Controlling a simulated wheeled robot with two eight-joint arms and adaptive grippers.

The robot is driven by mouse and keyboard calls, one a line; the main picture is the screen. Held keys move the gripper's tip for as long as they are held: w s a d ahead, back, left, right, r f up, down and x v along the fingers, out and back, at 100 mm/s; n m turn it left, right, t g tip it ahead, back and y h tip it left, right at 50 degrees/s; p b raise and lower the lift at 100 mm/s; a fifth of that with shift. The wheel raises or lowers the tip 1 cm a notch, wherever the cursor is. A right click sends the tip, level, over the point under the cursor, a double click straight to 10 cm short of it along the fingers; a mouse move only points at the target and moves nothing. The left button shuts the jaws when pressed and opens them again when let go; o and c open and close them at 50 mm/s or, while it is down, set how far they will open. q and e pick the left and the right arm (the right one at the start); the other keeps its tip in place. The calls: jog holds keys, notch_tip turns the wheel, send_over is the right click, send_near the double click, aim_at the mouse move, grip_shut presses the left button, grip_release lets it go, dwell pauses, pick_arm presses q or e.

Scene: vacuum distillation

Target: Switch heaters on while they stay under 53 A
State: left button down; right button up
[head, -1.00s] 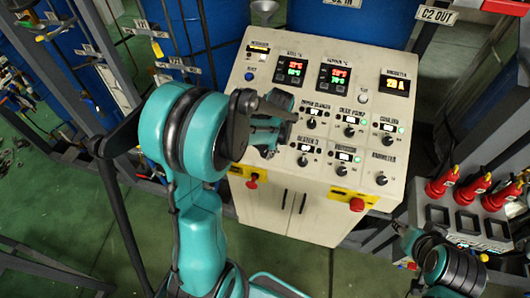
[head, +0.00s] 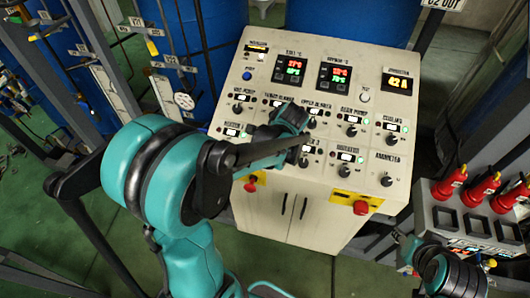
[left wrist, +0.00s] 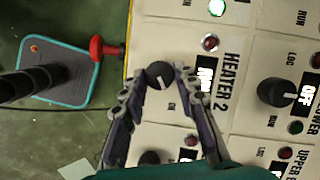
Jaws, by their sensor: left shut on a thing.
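The cream control panel (head: 375,180) fills the middle of the head view. My left gripper (left wrist: 158,80) is at the HEATER 2 knob (left wrist: 160,74), its fingers closed on either side of it. The red lamp (left wrist: 210,42) beside this knob looks dim. A green lamp (left wrist: 217,7) on the neighbouring control is bright. Another knob (left wrist: 151,158) lies below in the left wrist view. In the head view, my left arm hides HEATER 2.
A red button (head: 361,208) sticks out of the panel's front edge; another red control (left wrist: 104,47) is near my left fingers. The blower knob (left wrist: 276,92) is to their right.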

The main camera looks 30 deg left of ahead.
dwell(0.4)
pick_arm(q)
jog(key=c, duration=1.2)
grip_release()
jog(key=shift+o, duration=0.2)
jog(key=v, duration=1.2)
jog(key=s+d+f+n+t+h+b, duration=0.1)
jog(key=s+f+n+t+b, duration=0.1)
jog(key=f+b, duration=0.6)
jog(key=s+d+f+n+t+h+b, duration=0.2)
jog(key=s+f+n+b, duration=0.2)
jog(key=f+b, duration=0.4)
jog(key=s+d+f+n+t+h+b, duration=0.1)
jog(key=s+f+n+b, duration=0.3)
jog(key=f+b, duration=0.4)
notch_tip(320, 180, down, 4)
jog(key=shift+d+r+n+t+b, duration=0.1)
jog(key=shift+d+n+t+b, duration=0.3)
jog(key=shift+d, duration=0.35)
